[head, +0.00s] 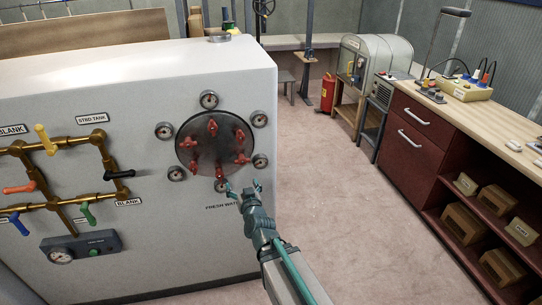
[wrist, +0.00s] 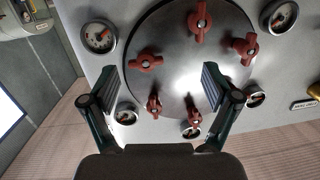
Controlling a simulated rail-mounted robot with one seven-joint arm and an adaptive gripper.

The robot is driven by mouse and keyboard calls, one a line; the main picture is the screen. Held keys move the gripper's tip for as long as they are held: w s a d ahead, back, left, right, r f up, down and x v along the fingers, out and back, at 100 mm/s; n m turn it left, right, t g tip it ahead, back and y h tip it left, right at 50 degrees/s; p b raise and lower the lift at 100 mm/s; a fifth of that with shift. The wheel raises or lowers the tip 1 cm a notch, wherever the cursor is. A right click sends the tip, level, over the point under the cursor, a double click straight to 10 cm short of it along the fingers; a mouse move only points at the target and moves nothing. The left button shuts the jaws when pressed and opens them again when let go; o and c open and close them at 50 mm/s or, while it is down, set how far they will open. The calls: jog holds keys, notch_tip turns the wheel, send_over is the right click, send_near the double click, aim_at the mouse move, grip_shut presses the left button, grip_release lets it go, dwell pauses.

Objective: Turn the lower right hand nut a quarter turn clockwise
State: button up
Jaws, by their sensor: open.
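A round metal hatch plate (head: 213,151) with several red wing nuts is on the white tank face. The lower right hand nut (head: 242,159) is in the head view, close to the right gauge. My gripper (head: 232,186) is in front of the plate's lower right edge, below that nut. It also shows in the wrist view (wrist: 160,75), its two fingers wide apart with nothing gripped. The right finger covers part of the plate and seemingly another nut.
Brass pipes with coloured handles (head: 75,140) are at left. Floor right of the tank is clear, up to a wooden-topped bench (head: 480,105).

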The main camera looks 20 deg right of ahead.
aim_at(243, 162)
jog(key=shift+t+h, duration=0.7)
jog(key=w+d+r, duration=0.1)
jog(key=w, duration=0.2)
jog(key=w+p, duration=0.1)
jog(key=w, duration=0.3)
jog(key=w+d+r+p, duration=0.1)
jog(key=w, duration=0.3)
jog(key=shift+d+r, duration=0.3)
jog(key=shift+d, duration=0.05)
jog(key=c, duration=1.2)
jog(key=shift+o, duration=0.2)
jog(key=shift+f+m+b, duration=0.1)
jog(key=shift+m+b, duration=0.25)
jog(key=shift+m, duration=0.15)
